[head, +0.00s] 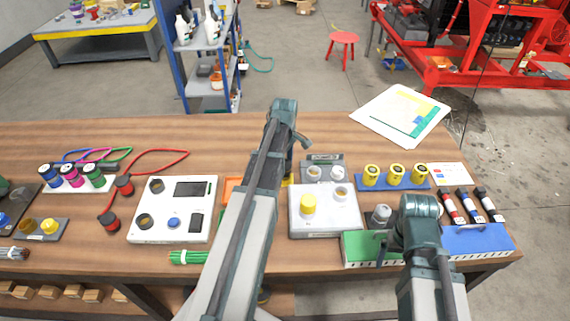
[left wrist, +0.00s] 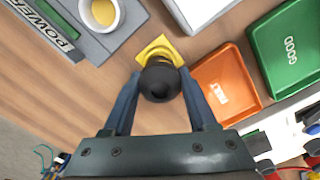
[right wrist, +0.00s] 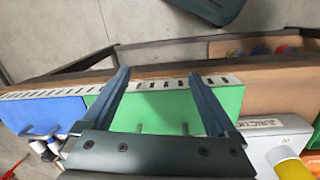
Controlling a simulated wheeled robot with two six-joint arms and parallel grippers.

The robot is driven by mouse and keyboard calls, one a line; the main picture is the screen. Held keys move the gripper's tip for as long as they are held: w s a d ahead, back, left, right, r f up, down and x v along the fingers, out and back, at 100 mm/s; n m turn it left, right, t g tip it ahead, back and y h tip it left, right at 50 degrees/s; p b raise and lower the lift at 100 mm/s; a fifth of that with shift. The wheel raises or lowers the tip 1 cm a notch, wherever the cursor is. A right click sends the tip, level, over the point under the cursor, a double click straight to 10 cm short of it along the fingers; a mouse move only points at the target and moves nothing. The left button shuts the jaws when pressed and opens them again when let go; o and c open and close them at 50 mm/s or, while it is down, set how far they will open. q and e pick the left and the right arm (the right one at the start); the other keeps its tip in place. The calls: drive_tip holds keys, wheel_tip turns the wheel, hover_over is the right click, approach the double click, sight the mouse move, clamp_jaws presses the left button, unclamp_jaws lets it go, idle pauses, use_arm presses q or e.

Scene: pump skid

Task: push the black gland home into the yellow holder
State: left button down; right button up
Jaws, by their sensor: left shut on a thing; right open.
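The black gland (left wrist: 160,82) is between my left gripper's fingertips (left wrist: 160,88) in the left wrist view, and the gripper is shut on it. The yellow holder (left wrist: 155,47) shows just beyond the gland, with its square base on the wood. The gland overlaps the holder's round part; how deep it sits I cannot tell. In the head view only a sliver of yellow (head: 287,181) shows beside my left arm, which hides the gland and fingertips. My right gripper (right wrist: 160,82) is open and empty above a green box (right wrist: 185,108) at the bench's front edge.
An orange bin (left wrist: 225,85) and a green bin (left wrist: 288,50) lie right of the holder in the left wrist view. A grey power unit (left wrist: 75,30) is at upper left. A white box (head: 318,222) and a blue box (head: 478,240) stand on the bench.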

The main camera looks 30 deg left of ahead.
use_arm(q)
drive_tip(key=shift+f+b, duration=1.35)
drive_tip(key=shift+f, duration=0.05)
drive_tip(key=shift+c, duration=0.6)
unclamp_jaws()
drive_tip(key=shift+r, duration=0.15)
wheel_tip(320, 180, up, 14)
drive_tip(key=p, duration=1.4)
drive_tip(key=shift+f, duration=0.2)
drive_tip(key=shift+f, duration=0.15)
